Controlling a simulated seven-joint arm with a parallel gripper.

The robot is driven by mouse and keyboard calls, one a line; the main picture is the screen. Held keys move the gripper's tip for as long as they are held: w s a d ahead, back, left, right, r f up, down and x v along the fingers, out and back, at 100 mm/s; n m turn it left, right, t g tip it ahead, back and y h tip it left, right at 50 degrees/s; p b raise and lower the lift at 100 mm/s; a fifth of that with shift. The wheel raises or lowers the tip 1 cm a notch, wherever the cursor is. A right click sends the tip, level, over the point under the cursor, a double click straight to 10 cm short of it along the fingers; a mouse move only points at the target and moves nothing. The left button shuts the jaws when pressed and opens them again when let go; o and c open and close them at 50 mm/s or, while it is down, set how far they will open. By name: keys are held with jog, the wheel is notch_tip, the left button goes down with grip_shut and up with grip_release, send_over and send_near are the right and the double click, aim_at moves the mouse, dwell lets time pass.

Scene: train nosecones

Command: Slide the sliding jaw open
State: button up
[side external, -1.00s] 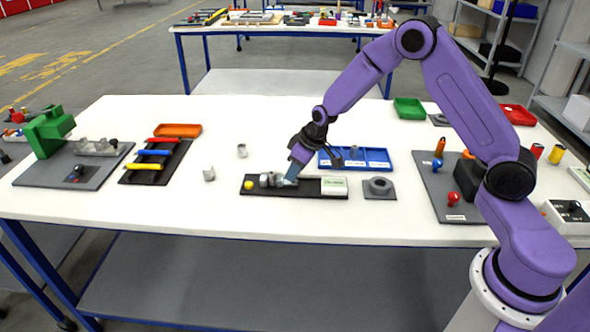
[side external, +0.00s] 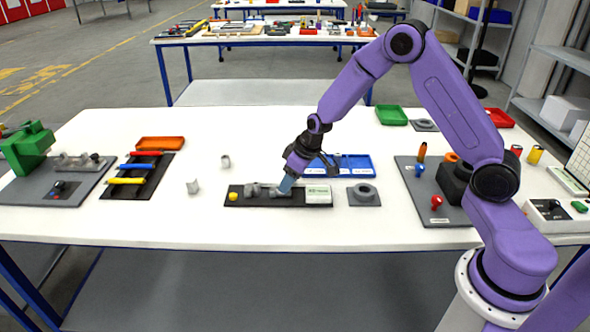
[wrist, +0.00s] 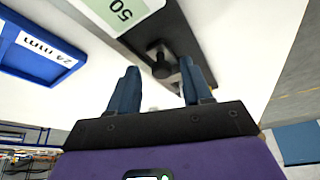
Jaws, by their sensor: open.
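The vise-like fixture has a dark base (side external: 300,203) on the white table in the side external view. Grey jaw parts (side external: 256,190) sit on its left half, with a yellow knob (side external: 233,197) at the left end and a white labelled block (side external: 318,194) at the right end. My gripper (side external: 286,184) is low over the base, just right of the grey jaws, fingers tilted down. In the wrist view my gripper (wrist: 160,68) is open, and a dark round-ended handle (wrist: 161,64) on the base shows between and beyond the fingertips. I cannot tell whether a finger touches it.
A blue labelled tray (side external: 345,165) stands behind the fixture, and a grey plate with a ring (side external: 363,193) is to its right. A rack of coloured-handled tools (side external: 135,170) is farther left. The table front is clear.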

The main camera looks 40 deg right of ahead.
jog(key=v, duration=1.7)
jog(key=shift+s, duration=0.2)
jog(key=shift+r, duration=0.1)
jog(key=s+a+n+g, duration=0.25)
jog(key=s+a, duration=0.25)
jog(key=s, duration=0.6)
jog(key=s+a+n+g, duration=0.1)
jog(key=s+a+n, duration=0.25)
jog(key=s, duration=0.85)
jog(key=s+d+f+n+h, duration=0.1)
jog(key=s+n, duration=0.1)
jog(key=s, duration=0.6)
jog(key=shift+d+f, duration=0.3)
jog(key=shift+d, duration=0.05)
